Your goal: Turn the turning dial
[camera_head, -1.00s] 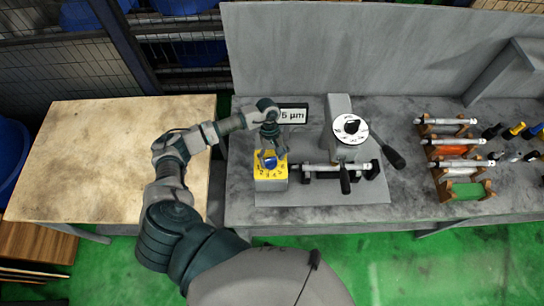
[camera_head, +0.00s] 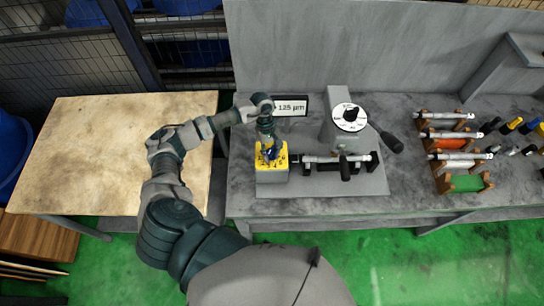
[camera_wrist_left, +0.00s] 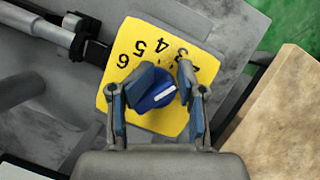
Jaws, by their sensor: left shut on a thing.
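The turning dial (camera_wrist_left: 152,90) is a blue knob with a white pointer line on a yellow numbered plate (camera_wrist_left: 143,37). In the head view the yellow plate (camera_head: 268,163) tops a box at the left end of the grinder. My left gripper (camera_wrist_left: 163,80) comes down from above, with one finger on each side of the blue knob, and is shut on it. In the head view the gripper (camera_head: 269,152) covers most of the knob. My right gripper is not in view.
The grinder (camera_head: 335,165) stands to the right of the dial, with a black-and-white round dial (camera_head: 350,116) and black handles. A display (camera_head: 291,107) reading about 125 µm stands behind. Racks of gauges (camera_head: 459,155) are farther right. A bare wooden table (camera_head: 105,150) is at left.

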